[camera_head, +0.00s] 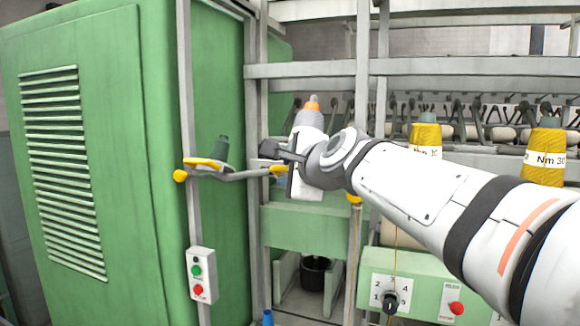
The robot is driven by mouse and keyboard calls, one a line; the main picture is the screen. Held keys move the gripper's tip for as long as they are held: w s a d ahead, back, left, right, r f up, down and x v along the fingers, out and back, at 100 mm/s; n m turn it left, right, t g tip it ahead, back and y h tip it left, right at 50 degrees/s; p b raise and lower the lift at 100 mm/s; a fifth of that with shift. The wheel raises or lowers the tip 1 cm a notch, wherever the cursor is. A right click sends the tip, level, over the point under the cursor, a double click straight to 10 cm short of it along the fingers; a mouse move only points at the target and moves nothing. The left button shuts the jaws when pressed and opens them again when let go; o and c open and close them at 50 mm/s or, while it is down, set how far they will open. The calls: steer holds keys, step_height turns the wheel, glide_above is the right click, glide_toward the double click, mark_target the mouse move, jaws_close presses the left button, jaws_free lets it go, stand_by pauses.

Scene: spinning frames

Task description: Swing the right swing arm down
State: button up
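A grey lever-like arm (240,176) with yellow end parts lies roughly level in front of the green cabinet. It may be a swing arm; I cannot tell if it is the right one. Contact cannot be made out. Its dark fingers are seen side-on and partly overlap my wrist, so the opening between them is unclear. My arm hides part of the frame behind.
A large green cabinet (85,150) fills the left. A control box (201,275) with green and red buttons hangs on a post. Yellow yarn cones (545,155) stand at the right. A green panel (415,283) has a knob and red button. Grey rails (450,66) cross behind.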

steer(key=shift+w+a+f, duration=0.15)
steer(key=shift+w+a, duration=0.15)
steer(key=shift+w, duration=0.25)
jaws_close()
